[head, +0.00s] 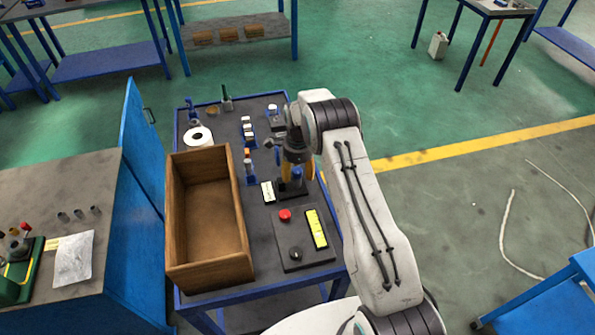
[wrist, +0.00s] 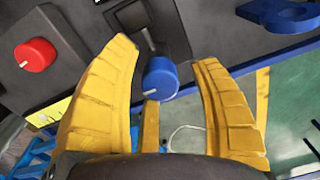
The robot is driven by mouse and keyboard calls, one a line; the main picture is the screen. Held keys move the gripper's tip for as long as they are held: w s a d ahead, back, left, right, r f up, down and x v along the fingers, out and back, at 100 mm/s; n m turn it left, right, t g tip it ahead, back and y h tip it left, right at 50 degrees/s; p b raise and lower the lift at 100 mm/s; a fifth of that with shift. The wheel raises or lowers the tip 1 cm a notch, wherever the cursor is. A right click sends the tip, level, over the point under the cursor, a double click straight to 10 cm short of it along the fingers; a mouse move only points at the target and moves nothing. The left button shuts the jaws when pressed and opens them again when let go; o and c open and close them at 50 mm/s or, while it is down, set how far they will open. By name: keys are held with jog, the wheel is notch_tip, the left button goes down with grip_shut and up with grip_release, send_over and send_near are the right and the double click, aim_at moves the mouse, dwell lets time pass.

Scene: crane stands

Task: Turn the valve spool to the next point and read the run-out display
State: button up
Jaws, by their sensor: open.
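My gripper (wrist: 168,50) is open, with its yellow fingers on either side of a blue cylindrical piece (wrist: 160,78), probably the valve spool. The blue piece has a white line on its end and sits at a dark stand (wrist: 140,22). I cannot tell whether any finger touches it. In the head view my gripper (head: 297,172) is over the right side of the bench, partly hiding the stand. A small pale display (head: 268,192) lies left of the stand. A larger yellow-green strip (head: 316,228) is on the dark panel. I cannot read either, nor tell which shows run-out.
The dark panel (head: 288,240) carries a red button (head: 285,215) and a black knob (head: 295,254). An empty wooden box (head: 175,215) fills the bench's left side. A white roll (head: 198,136) and small blue stands (head: 249,172) are behind and beside it.

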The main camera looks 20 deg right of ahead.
grip_shut()
dwell(0.5)
jog(key=shift+f+b, duration=0.1)
jog(key=shift+b, duration=0.35)
jog(key=n+b, duration=0.1)
jog(key=b, duration=0.1)
jog(key=n+b, duration=0.2)
jog(key=shift+f, duration=0.3)
jog(key=n+b, duration=0.1)
jog(key=b, duration=0.2)
jog(key=shift+r+n+b, duration=0.2)
jog(key=shift+n+b, duration=0.5)
jog(key=shift+n, duration=0.25)
jog(key=shift+r+n+b, duration=0.15)
jog(key=shift+n+b, duration=0.5)
jog(key=shift+n, duration=0.3)
